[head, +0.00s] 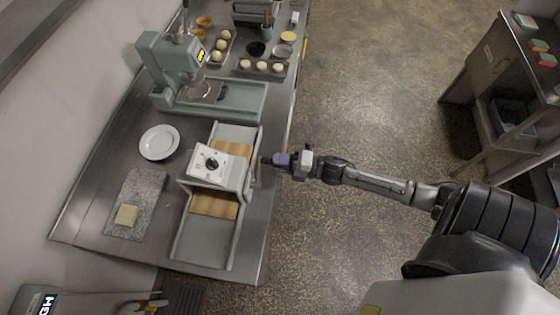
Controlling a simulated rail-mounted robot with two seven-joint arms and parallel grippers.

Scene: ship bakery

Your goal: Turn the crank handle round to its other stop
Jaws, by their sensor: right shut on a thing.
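A grey dough sheeter stands on the steel table, with a white dial box (210,164) over its middle and tan dough (214,204) showing on both sides of it. The crank handle (264,163) is at the sheeter's right side, small and mostly hidden by my gripper. My right gripper (271,161) reaches in from the right and is shut on the crank handle. The exact angle of the crank is too small to tell. My left gripper is not in view.
A grey-green mixer (172,62) stands behind the sheeter. A white plate (160,142) and a speckled board (150,186) with a yellow block (126,215) lie to the left. Trays with pale rounds (262,67) are at the back. The floor right of the table is open up to a shelf unit (488,62).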

